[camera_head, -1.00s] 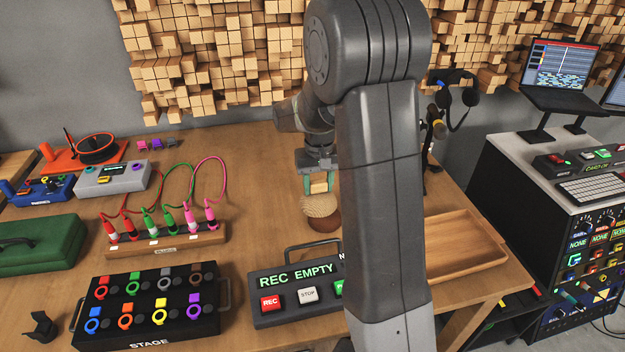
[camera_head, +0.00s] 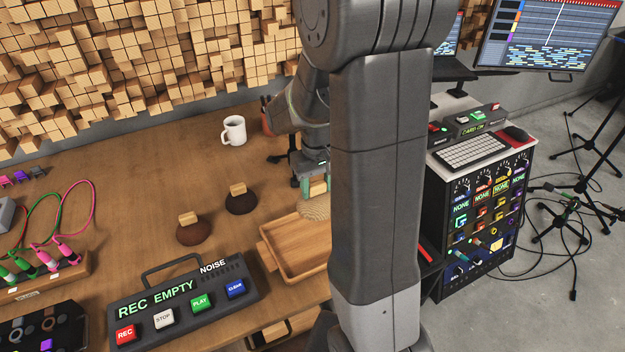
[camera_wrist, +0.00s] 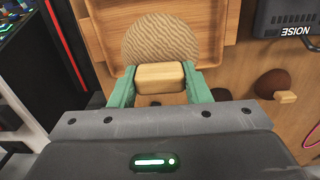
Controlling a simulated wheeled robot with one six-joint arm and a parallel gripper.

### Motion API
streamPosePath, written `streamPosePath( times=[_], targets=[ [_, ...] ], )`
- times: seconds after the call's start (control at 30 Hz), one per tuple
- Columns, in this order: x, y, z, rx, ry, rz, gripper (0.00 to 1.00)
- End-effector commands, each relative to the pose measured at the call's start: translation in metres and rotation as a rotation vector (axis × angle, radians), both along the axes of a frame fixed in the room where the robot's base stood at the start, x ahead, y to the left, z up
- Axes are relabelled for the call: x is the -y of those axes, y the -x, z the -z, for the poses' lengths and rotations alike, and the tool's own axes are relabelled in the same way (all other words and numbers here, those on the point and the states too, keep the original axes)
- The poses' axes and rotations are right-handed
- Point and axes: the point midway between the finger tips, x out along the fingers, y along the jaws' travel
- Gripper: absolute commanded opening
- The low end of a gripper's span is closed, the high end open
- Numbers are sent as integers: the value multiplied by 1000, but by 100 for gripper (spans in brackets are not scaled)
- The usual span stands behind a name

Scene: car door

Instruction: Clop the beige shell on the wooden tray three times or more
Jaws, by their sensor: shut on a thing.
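My gripper (camera_head: 313,188) is shut on the wooden handle block (camera_wrist: 162,78) of the beige shell (camera_head: 316,208). The ridged dome of the shell (camera_wrist: 160,40) shows beyond the green fingers in the wrist view. The shell is at the back part of the wooden tray (camera_head: 290,268), seen over its floor in the wrist view. I cannot tell whether it touches the tray. My arm hides the tray's right part in the head view.
The recorder box (camera_head: 180,300) lies in front-left. A rack with a keyboard (camera_head: 471,151) stands right.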

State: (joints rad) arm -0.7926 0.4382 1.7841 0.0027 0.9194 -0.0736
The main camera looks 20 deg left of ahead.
Motion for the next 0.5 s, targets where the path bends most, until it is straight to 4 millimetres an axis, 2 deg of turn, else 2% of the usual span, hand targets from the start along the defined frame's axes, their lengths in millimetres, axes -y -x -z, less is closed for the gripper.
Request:
streamPosePath(
  times=[0.17, 0.5],
  targets=[
    [0, 0, 13, 0, 0, 0, 19],
    [0, 0, 56, 0, 0, 0, 19]
  ],
)
